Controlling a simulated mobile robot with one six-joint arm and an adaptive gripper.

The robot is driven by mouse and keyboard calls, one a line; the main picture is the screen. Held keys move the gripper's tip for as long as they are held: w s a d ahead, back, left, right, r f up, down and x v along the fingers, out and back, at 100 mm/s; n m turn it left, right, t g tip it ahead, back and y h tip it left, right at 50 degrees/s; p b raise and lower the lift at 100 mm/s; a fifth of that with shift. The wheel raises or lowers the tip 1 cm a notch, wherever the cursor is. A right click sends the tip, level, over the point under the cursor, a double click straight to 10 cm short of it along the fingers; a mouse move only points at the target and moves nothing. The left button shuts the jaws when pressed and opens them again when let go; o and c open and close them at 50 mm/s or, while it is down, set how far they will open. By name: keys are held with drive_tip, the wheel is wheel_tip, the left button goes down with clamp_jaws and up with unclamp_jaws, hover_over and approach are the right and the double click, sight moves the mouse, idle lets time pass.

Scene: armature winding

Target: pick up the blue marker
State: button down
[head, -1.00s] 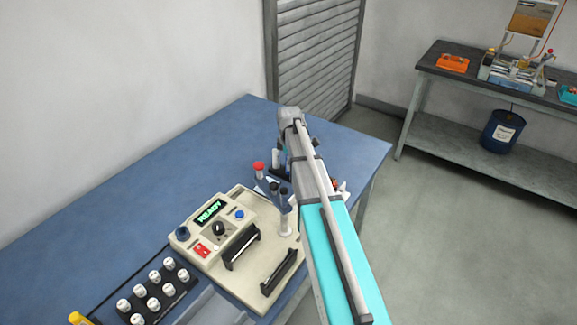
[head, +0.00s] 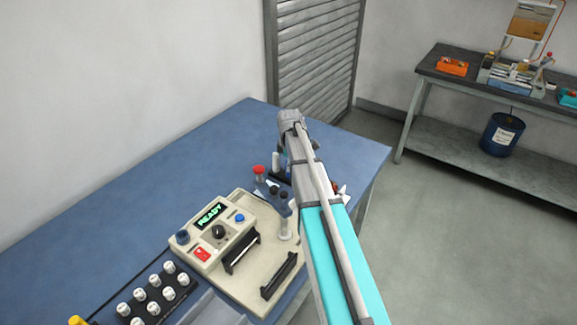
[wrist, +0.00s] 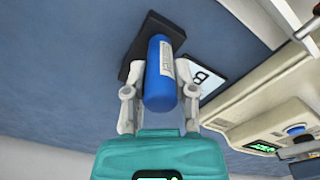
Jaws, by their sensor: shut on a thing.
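The blue marker (wrist: 160,85) is a thick blue cylinder with a white label, seen in the wrist view between the fingers of my gripper (wrist: 159,98). The gripper is shut on it, with one pale finger on each side. The marker's far end lies over a black block (wrist: 139,38); I cannot tell whether they touch. In the head view my arm hides the gripper and most of what is around it, and I cannot make out the marker there.
A beige machine (head: 205,262) with a lit READY display stands on the blue table (head: 120,180). A card marked B (wrist: 202,76) lies beside the black block. A rack of white-capped items (head: 155,295) is at the front. The table's back left is clear.

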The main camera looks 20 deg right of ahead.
drive_tip(key=shift+r+p, duration=1.5)
drive_tip(key=shift+r, duration=0.1)
drive_tip(key=s+r+p, duration=0.9)
drive_tip(key=s, duration=0.5)
drive_tip(key=shift+r+p, duration=0.3)
